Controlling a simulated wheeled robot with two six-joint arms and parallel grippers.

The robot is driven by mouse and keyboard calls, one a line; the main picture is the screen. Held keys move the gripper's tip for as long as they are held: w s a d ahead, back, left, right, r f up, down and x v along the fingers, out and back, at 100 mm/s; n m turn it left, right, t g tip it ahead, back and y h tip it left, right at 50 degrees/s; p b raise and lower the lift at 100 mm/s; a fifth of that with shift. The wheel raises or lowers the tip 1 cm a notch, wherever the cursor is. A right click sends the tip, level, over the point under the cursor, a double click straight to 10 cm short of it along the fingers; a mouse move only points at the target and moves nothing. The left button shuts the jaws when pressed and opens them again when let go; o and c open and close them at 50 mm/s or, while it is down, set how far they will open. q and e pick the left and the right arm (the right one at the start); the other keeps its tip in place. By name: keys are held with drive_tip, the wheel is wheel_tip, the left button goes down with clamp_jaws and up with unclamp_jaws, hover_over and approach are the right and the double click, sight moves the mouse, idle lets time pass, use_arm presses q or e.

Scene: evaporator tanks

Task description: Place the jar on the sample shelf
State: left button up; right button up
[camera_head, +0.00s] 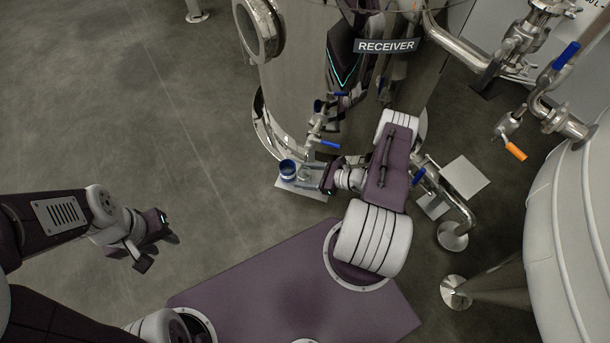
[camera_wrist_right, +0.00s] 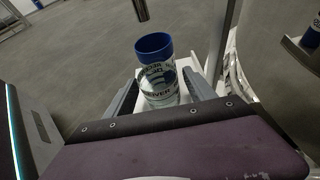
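The jar (camera_head: 287,168) is a clear cylinder with a blue rim and a printed label. It is upright on or just above a small white plate (camera_head: 291,187) at the foot of the receiver tank; contact is unclear. This plate looks like the sample shelf. In the right wrist view the jar (camera_wrist_right: 157,75) is between the fingertips of my right gripper (camera_wrist_right: 160,88), with narrow gaps at its sides. My right gripper (camera_head: 306,177) looks open. My left gripper (camera_head: 157,252) is open and empty over bare floor at the left.
The receiver tank (camera_head: 300,95) stands behind the jar. A thin valve pipe with a blue lever (camera_head: 330,144) is close by the jar. Pale plates (camera_head: 464,177) and piping lie right of my right arm. A large tank (camera_head: 575,230) stands far right. The left floor is clear.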

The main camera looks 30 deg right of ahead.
drive_tip(key=shift+d+r+p, duration=0.15)
drive_tip(key=shift+r+p, duration=0.2)
drive_tip(key=p+v, duration=0.4)
drive_tip(key=v, duration=0.6)
drive_tip(key=shift+s+d+p, duration=0.15)
drive_tip(key=shift+s+p, duration=0.05)
drive_tip(key=shift+p, duration=0.2)
drive_tip(key=shift+s+d+r, duration=0.15)
drive_tip(key=shift+s+d, duration=0.2)
drive_tip(key=shift+s, duration=0.1)
